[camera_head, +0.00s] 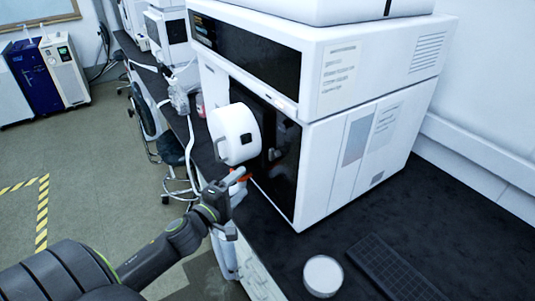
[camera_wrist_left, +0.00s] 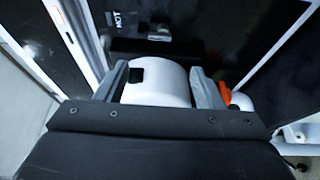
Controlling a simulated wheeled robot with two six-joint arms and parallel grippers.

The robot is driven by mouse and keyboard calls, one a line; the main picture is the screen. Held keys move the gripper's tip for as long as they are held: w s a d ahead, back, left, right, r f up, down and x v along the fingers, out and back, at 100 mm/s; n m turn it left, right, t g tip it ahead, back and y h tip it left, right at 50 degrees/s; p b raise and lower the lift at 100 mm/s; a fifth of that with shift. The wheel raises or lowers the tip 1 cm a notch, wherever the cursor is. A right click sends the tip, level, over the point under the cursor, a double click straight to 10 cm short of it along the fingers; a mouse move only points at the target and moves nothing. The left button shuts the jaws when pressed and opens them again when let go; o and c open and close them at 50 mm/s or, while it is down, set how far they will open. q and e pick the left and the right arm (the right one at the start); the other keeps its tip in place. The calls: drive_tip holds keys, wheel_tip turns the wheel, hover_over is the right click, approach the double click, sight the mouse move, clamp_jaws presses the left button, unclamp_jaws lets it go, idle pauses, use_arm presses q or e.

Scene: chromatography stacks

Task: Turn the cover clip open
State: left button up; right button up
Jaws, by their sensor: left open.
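The white round cover (camera_head: 232,134) sits on the dark front of the white instrument (camera_head: 330,165). A small orange part (camera_head: 246,176), perhaps the cover clip, shows just below the cover. My left gripper (camera_head: 236,181) is open, below the cover and close to the orange part. In the left wrist view, the cover (camera_wrist_left: 158,86) appears between the open fingers of my left gripper (camera_wrist_left: 163,82). The orange part (camera_wrist_left: 224,92) shows there beside the right finger, partly hidden by it. I cannot tell whether a finger touches it. My right gripper is not in view.
The dark bench (camera_head: 440,205) carries the instrument, a keyboard (camera_head: 390,268) and a round white-topped container (camera_head: 323,275). More instruments stand farther along the bench. A stool (camera_head: 172,150) stands beside the bench, with open floor to the left.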

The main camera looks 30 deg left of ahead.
use_arm(q)
drive_tip(key=p, duration=0.6)
approach(270, 156)
drive_tip(key=w, duration=0.3)
drive_tip(key=shift+w+r, duration=0.1)
drive_tip(key=shift+w, duration=1.3)
drive_tip(key=shift+w+b, duration=0.55)
drive_tip(key=shift+b, duration=0.3)
drive_tip(key=shift+w+b, duration=0.4)
drive_tip(key=shift+w, duration=0.45)
drive_tip(key=shift+c, duration=0.4)
drive_tip(key=c, duration=0.9)
